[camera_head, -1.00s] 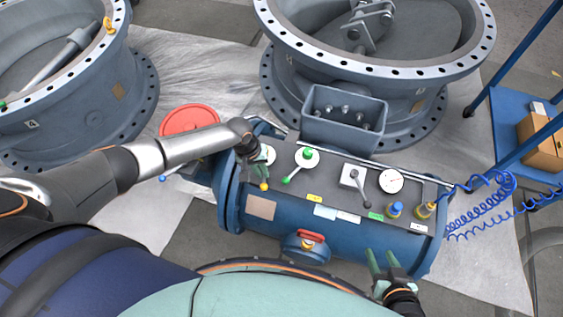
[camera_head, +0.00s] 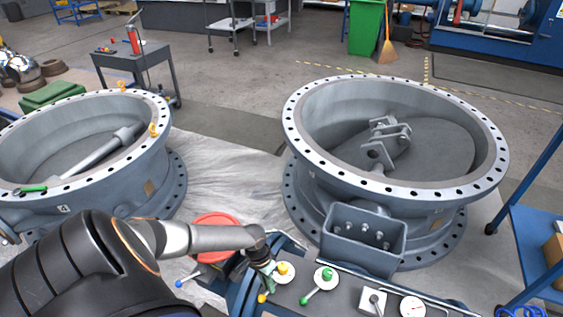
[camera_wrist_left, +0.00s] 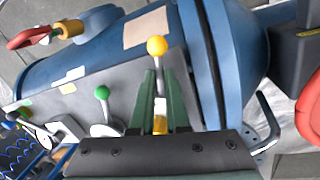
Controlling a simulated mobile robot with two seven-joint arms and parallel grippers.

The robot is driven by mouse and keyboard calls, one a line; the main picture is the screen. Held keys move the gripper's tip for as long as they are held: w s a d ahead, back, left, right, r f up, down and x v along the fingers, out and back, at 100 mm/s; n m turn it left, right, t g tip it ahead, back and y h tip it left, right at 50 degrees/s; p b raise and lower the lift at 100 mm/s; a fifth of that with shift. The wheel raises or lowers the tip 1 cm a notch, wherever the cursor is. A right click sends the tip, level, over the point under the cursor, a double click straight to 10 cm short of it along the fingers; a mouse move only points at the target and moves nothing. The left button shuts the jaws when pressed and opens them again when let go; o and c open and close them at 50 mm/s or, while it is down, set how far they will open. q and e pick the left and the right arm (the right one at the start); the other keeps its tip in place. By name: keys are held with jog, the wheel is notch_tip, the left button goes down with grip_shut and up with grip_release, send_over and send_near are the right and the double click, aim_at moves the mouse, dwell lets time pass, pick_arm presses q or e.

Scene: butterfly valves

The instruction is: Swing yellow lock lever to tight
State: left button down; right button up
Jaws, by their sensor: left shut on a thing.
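The yellow lock lever has a yellow ball knob (camera_head: 262,298) and a yellow hub (camera_head: 283,268) on a white disc, on the grey top panel (camera_head: 345,293) of the blue drum. The lever points down and left in the head view. My left gripper (camera_head: 266,275) is at the lever. In the left wrist view its green fingers (camera_wrist_left: 158,82) are shut on the lever's shaft, between the yellow knob (camera_wrist_left: 157,46) and the hub (camera_wrist_left: 160,124). The shaft is partly hidden by the fingers. No tight mark is readable. My right gripper is out of view.
A green-knobbed lever (camera_head: 306,300) stands close to the right of the yellow one. A red handwheel (camera_head: 213,222) is behind my left forearm. A grey open box (camera_head: 362,240) and a large flanged valve (camera_head: 400,150) stand behind the panel.

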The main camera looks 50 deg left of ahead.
pick_arm(q)
jog(key=shift+a+m+b, duration=0.45)
jog(key=shift+a+m, duration=0.1)
jog(key=shift+m, duration=0.35)
jog(key=c, duration=0.9)
grip_release()
jog(key=r, duration=0.4)
jog(key=a+r+p, duration=0.1)
jog(key=r, duration=0.3)
jog(key=a+r+p, duration=0.1)
jog(key=r, duration=0.3)
jog(key=shift+a+r, duration=0.1)
jog(key=shift+a, duration=0.15)
jog(key=shift+d, duration=0.1)
